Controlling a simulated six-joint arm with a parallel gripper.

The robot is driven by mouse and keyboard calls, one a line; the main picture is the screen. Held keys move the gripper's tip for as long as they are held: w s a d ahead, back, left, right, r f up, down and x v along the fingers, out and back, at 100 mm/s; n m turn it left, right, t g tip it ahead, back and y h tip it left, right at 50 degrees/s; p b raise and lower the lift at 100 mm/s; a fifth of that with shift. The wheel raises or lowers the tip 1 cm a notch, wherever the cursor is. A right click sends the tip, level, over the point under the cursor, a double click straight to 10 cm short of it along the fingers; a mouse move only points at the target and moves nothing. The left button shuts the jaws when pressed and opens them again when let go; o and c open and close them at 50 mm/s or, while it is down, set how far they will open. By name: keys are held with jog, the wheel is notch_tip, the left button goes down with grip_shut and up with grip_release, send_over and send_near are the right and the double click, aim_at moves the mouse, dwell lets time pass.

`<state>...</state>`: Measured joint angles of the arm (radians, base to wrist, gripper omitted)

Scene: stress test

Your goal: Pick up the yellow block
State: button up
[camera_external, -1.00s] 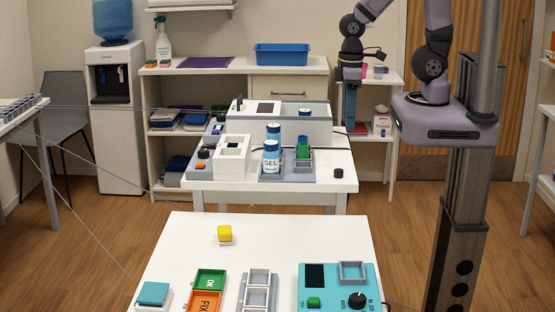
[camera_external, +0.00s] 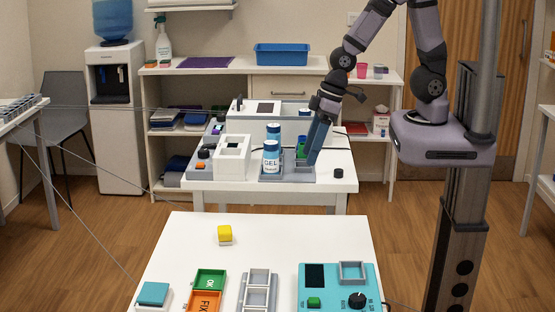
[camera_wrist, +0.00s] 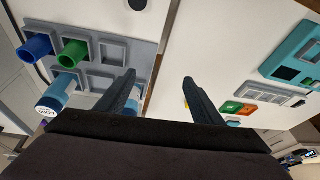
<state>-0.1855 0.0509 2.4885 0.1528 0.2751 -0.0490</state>
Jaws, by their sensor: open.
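The yellow block (camera_external: 225,233) sits upright near the back left of the front white table (camera_external: 290,232) in the external view. In the wrist view only a small yellow patch of the block (camera_wrist: 186,103) shows beside the right finger, which hides most of it. My gripper (camera_external: 313,160) hangs over the right part of the rear table, far from the block, with its fingers tilted downward. In the wrist view my gripper (camera_wrist: 160,80) has its two dark fingers well apart, with nothing between them.
A grey rack (camera_external: 285,172) with blue-capped bottles (camera_external: 271,158) and a green tube stands close to my fingers. A green tray (camera_external: 208,280), an orange tray (camera_external: 204,301), a grey rack (camera_external: 257,289) and a teal device (camera_external: 335,287) line the front table. The space around the block is clear.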

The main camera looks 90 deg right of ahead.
aim_at(229, 229)
jog(key=w+a+f+t+b, duration=0.1)
jog(key=w+a+f+b, duration=0.1)
jog(key=w+a, duration=0.1)
jog(key=w+a+f+t+b, duration=0.1)
jog(key=w+a+f+b, duration=0.1)
jog(key=w+a+f, duration=0.1)
jog(key=w+a+f+t+y+b, duration=0.1)
jog(key=w+a+f+t+b, duration=0.1)
jog(key=w+a+f, duration=0.1)
jog(key=shift+f+n, duration=0.25)
jog(key=shift+n, duration=0.15)
jog(key=w+a+f+t+b, duration=0.1)
jog(key=a+b, duration=0.1)
jog(key=w+a+f+t+b, duration=0.1)
jog(key=w+a+b, duration=0.1)
jog(key=w+a+f+t+b, duration=0.1)
jog(key=a+t+b, duration=0.1)
jog(key=shift+w+a+f+y, duration=0.3)
jog(key=shift+a+f, duration=0.05)
jog(key=shift+f, duration=0.05)
jog(key=shift+w+a+f+t+b, duration=0.1)
jog(key=shift+a+t+b, duration=0.25)
jog(key=shift+t+b, duration=0.15)
jog(key=shift+w+a+n+t, duration=0.15)
jog(key=shift+a+n+t, duration=0.15)
jog(key=shift+t, duration=0.1)
jog(key=shift+w, duration=0.1)
jog(key=shift+p+x, duration=0.7)
jog(key=shift+x, duration=2.8)
jog(key=c, duration=1.1)
